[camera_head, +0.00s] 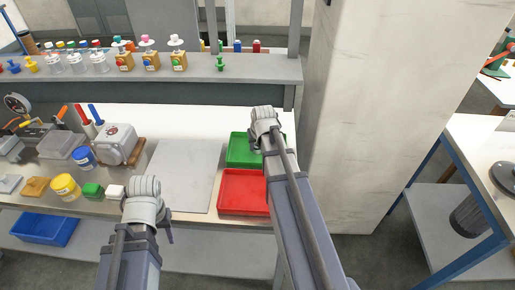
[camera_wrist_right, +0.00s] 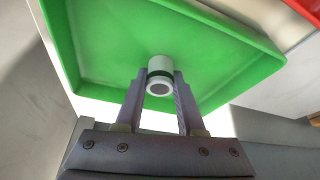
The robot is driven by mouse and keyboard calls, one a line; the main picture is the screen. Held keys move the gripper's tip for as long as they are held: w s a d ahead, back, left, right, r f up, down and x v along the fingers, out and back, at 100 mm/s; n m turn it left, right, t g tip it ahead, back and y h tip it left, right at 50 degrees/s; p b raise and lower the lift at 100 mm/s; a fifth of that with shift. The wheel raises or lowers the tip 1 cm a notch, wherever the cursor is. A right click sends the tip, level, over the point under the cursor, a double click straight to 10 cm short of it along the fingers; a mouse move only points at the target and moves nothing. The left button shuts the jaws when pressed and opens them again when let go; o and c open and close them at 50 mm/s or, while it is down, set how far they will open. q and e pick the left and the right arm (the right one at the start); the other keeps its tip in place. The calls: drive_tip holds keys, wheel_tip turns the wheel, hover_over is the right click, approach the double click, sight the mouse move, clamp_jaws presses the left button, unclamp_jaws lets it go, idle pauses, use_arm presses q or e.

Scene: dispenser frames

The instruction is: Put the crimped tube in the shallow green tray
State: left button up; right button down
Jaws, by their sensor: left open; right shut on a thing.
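The shallow green tray (camera_head: 240,150) lies on the bench just behind a red tray. It fills much of the right wrist view (camera_wrist_right: 215,60). My right gripper (camera_wrist_right: 161,80) is shut on a small whitish tube (camera_wrist_right: 159,88), seen nearly end-on with a dark round end, over the green tray. I cannot tell whether the tube touches the tray floor, and its crimp does not show. In the head view my right gripper (camera_head: 265,122) is at the green tray's right side and hides the tube. My left gripper (camera_head: 145,200) is open, near the bench's front edge.
The red tray (camera_head: 243,192) sits in front of the green one. A bare grey plate (camera_head: 185,175) lies to their left. Jars, blocks and tools crowd the bench's left. A raised shelf (camera_head: 215,68) runs behind, and a pale pillar (camera_head: 365,110) stands to the right.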

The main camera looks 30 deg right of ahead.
drive_tip(key=shift+f, duration=0.15)
drive_tip(key=c, duration=0.5)
unclamp_jaws()
drive_tip(key=shift+r, duration=0.2)
drive_tip(key=p+v, duration=1.1)
drive_tip(key=v, duration=0.1)
